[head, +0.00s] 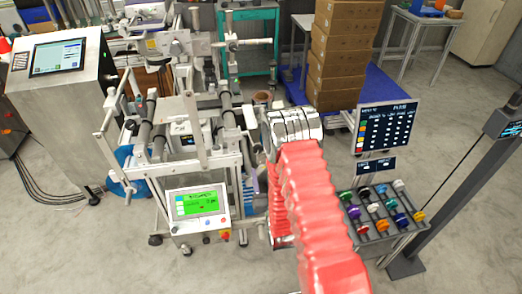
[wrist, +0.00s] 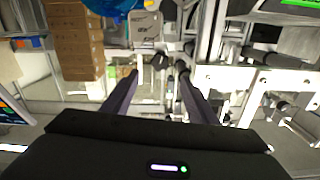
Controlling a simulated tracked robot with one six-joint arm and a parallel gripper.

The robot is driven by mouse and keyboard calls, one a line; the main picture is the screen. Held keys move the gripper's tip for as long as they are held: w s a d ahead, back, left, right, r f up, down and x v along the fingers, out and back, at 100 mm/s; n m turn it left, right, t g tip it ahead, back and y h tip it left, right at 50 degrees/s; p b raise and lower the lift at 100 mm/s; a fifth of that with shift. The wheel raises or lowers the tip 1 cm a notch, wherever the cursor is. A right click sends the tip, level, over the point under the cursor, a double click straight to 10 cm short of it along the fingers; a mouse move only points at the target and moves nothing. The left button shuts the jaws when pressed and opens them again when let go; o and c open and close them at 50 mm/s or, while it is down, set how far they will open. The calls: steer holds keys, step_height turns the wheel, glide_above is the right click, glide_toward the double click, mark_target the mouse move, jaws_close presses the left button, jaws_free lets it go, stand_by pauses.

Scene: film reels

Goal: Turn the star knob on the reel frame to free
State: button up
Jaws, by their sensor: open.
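The reel frame (head: 222,158) is a pale metal frame with dark rollers, left of my red-sleeved arm in the head view. Its pale plates and rods also show at the right of the wrist view (wrist: 235,78). A small dark knob (wrist: 160,62), which looks like the star knob, shows just beyond the fingertips, roughly between them. Its setting is too small to read. My gripper (wrist: 158,78) is open, with its two dark fingers apart and nothing between them. In the head view the arm hides the fingers and the knob.
A console with a green screen (head: 197,203) stands in front of the frame. Stacked brown boxes (head: 338,55) are behind. A rod with a dark end (wrist: 181,67) lies close to the right finger.

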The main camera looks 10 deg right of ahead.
mark_target(258, 151)
steer(key=shift+w, duration=0.15)
steer(key=w, duration=1.3)
steer(key=shift+w, duration=0.3)
steer(key=c, duration=1.1)
